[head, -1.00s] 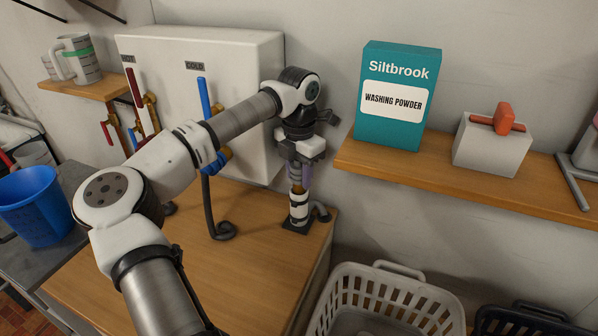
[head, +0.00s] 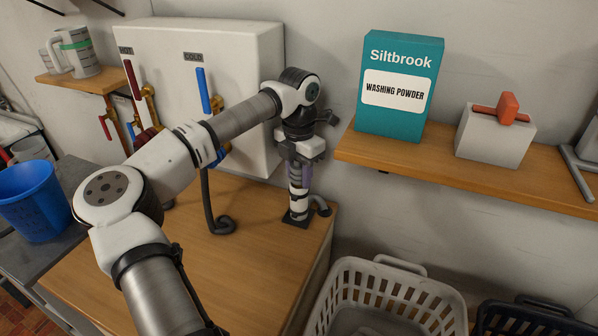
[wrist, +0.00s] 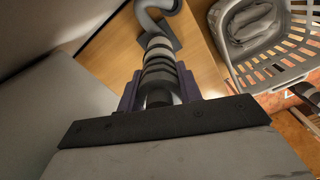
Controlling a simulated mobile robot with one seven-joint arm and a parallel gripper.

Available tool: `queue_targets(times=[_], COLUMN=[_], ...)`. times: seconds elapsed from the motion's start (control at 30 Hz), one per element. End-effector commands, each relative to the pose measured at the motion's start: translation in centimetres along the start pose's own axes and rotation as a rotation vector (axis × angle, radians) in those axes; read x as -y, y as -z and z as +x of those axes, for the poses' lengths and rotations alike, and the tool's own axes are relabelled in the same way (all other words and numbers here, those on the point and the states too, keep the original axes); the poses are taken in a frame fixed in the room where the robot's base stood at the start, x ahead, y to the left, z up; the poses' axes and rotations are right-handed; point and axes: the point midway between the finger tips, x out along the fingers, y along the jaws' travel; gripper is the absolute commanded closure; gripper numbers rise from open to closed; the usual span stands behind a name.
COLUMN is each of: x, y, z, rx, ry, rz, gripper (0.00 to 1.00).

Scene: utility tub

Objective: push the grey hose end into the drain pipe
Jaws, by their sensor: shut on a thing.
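My gripper (head: 300,178) points down at the back right of the wooden top. Its purple fingers also show in the wrist view (wrist: 160,92), shut around the dark grey hose end (wrist: 160,97). The hose end stands upright, in line with the banded grey-and-black drain pipe (head: 297,204) right below the fingers. In the wrist view the pipe (wrist: 157,55) runs on from the hose end with no clear gap. I cannot tell how deep the hose end sits, as the fingers and bands hide the joint.
A grey bent pipe (head: 322,207) stands beside the black base plate. A dark hose (head: 212,205) hangs by the white cabinet (head: 220,60). The shelf (head: 460,170) with washing powder (head: 399,88) is close right of my gripper. A laundry basket (head: 385,290) stands below.

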Motion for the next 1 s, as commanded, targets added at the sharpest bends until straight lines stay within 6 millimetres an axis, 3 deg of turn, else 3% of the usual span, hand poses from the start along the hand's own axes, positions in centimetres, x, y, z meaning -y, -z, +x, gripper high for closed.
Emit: queue_targets(times=[0.27, 1.0], x=[0.0, 0.0], y=[0.0, 0.0], z=[0.1, -2.8], rx=[0.0, 0.0], ry=[0.0, 0.0], rz=[0.0, 0.0], gripper=[0.85, 0.85])
